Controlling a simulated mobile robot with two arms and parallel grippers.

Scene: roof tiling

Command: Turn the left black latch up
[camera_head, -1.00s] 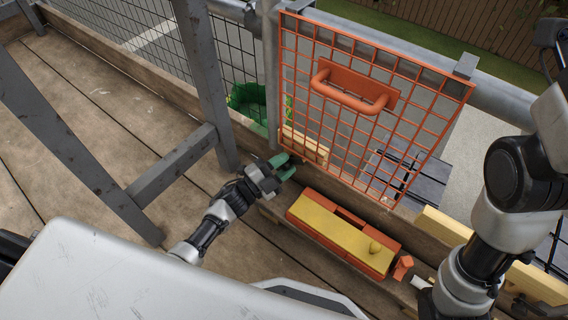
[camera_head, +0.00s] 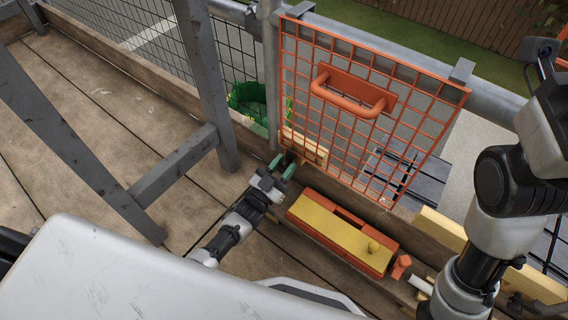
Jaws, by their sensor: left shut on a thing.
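The orange mesh gate (camera_head: 389,71) with its orange handle stands upright against the grey rail. My left gripper (camera_head: 286,165) is at the gate's lower left corner, by the foot of the grey post. Its green fingers are closed on a small dark thing there, which I take to be the left black latch. The fingers hide most of it, so I cannot tell which way it points. My right arm comes down the right side, and its gripper is out of view.
An orange toolbox with a yellow lid (camera_head: 330,226) lies just right of my left gripper. A grey trestle (camera_head: 175,165) stands on the left. The plank floor at left is mostly clear.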

